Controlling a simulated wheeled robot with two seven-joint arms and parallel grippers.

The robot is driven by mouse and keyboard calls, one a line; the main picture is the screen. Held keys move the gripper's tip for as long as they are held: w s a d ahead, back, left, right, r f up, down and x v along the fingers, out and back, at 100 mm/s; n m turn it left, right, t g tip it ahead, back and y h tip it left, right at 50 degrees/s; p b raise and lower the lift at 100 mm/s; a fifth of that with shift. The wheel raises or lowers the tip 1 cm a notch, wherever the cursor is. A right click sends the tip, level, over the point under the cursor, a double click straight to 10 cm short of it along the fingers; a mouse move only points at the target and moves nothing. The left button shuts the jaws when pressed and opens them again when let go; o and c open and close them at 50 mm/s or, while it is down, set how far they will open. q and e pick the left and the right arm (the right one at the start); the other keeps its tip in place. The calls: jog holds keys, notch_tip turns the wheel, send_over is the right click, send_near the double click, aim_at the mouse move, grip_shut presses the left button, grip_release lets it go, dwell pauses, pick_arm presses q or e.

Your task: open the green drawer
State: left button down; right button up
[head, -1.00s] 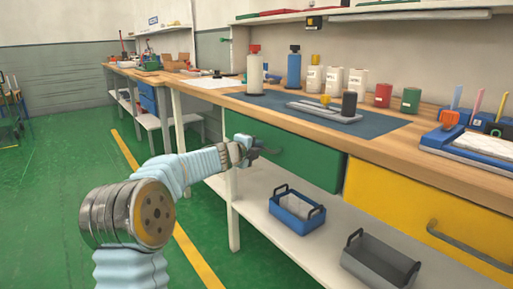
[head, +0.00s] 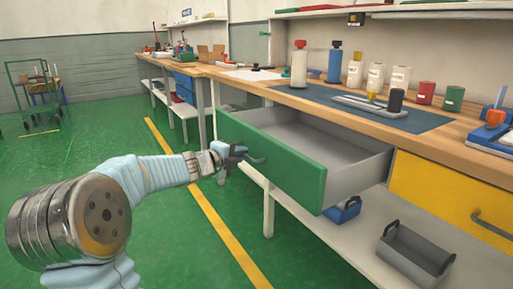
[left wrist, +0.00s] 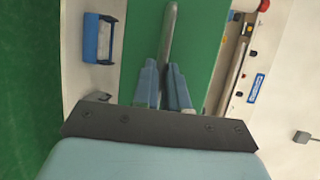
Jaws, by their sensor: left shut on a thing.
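The green drawer (head: 272,160) is pulled well out from under the wooden workbench in the head view, and its grey inside shows empty. My left gripper (head: 240,157) is at the drawer's front, shut on the dark bar handle (head: 257,161). In the left wrist view the two fingers (left wrist: 164,88) close around the grey handle (left wrist: 170,35), with the green front (left wrist: 200,50) behind. My right gripper is not in view.
The yellow drawer (head: 440,195) on the right is shut. A grey bin (head: 415,255) and a blue bin (head: 343,212) stand on the lower shelf. Bottles and jars stand on the bench top (head: 440,140). The green floor at the left is clear, with a trolley (head: 38,95) far back.

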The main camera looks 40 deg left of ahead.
pick_arm(q)
jog(key=shift+s+a, duration=0.25)
jog(key=shift+s, duration=0.4)
jog(key=shift+s+a, duration=0.25)
jog(key=shift+s, duration=0.35)
jog(key=shift+s+a, duration=0.25)
jog(key=shift+s, duration=0.4)
jog(key=c, duration=1.2)
grip_release()
jog(key=shift+o, duration=0.2)
jog(key=s+r+p, duration=0.2)
jog(key=s, duration=1.1)
jog(key=shift+s+r, duration=0.25)
